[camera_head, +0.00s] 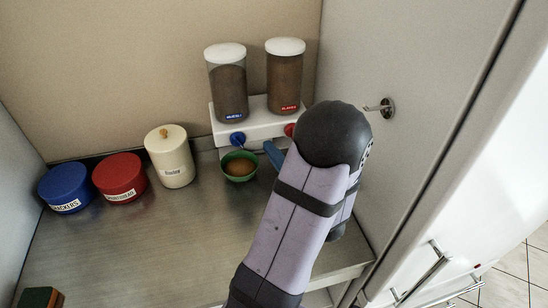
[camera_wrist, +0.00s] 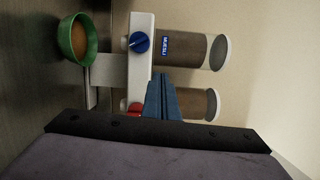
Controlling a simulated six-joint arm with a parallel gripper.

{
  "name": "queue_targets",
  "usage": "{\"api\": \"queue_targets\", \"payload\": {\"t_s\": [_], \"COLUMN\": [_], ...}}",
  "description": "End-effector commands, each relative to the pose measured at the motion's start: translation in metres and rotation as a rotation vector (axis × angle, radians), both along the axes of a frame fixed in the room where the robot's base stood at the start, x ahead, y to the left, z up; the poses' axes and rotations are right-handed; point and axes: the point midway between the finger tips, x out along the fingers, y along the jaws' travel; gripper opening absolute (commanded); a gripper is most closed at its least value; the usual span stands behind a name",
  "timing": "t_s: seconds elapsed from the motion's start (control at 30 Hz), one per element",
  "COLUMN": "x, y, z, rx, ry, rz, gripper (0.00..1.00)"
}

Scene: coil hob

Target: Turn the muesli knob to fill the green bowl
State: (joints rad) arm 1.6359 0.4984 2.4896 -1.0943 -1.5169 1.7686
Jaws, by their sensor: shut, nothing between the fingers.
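The muesli knob (camera_head: 238,138) is a blue round knob on the white dispenser base, below the left canister. It also shows in the wrist view (camera_wrist: 138,42), with a light slanted mark. The green bowl (camera_head: 239,178) stands under that knob with brown contents in it, and it also shows in the wrist view (camera_wrist: 91,46). The muesli canister (camera_head: 229,92) has a blue label, a white lid and brown filling. My gripper (camera_head: 270,148) has blue fingers, shut and empty, to the right of the bowl and the blue knob. In the wrist view its fingers (camera_wrist: 161,78) point towards the dispenser, apart from the blue knob.
A second canister (camera_head: 284,80) with a red label stands to the right, with a red knob (camera_wrist: 134,107) near my fingers. A cream jar (camera_head: 170,160), red tin (camera_head: 120,181) and blue tin (camera_head: 65,190) stand left. A wall hook (camera_head: 385,107) is right. The front counter is mostly clear.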

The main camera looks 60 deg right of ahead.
Motion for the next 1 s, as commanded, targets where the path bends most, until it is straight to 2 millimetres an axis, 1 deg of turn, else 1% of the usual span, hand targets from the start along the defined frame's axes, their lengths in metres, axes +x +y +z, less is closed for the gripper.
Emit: {"api": "queue_targets", "payload": {"t_s": [0.03,0.13,0.37,0.47,0.6,0.73,0.83,1.0], "x": [-0.005,-0.009,-0.012,-0.013,-0.018,-0.022,-0.023,-0.021], "y": [0.002,0.006,0.008,0.007,0.003,0.001,0.000,-0.001], "z": [0.000,0.001,0.001,-0.005,-0.017,-0.022,-0.023,-0.021], "rx": [-0.001,0.000,-0.010,-0.077,-0.247,-0.372,-0.413,-0.416], "ry": [0.000,0.000,0.010,0.075,0.241,0.372,0.417,0.419], "rz": [-0.002,-0.001,0.000,0.000,-0.002,0.001,0.002,0.003], "gripper": [0.00,0.00,0.00,0.00,0.00,0.00,0.00,0.00]}}
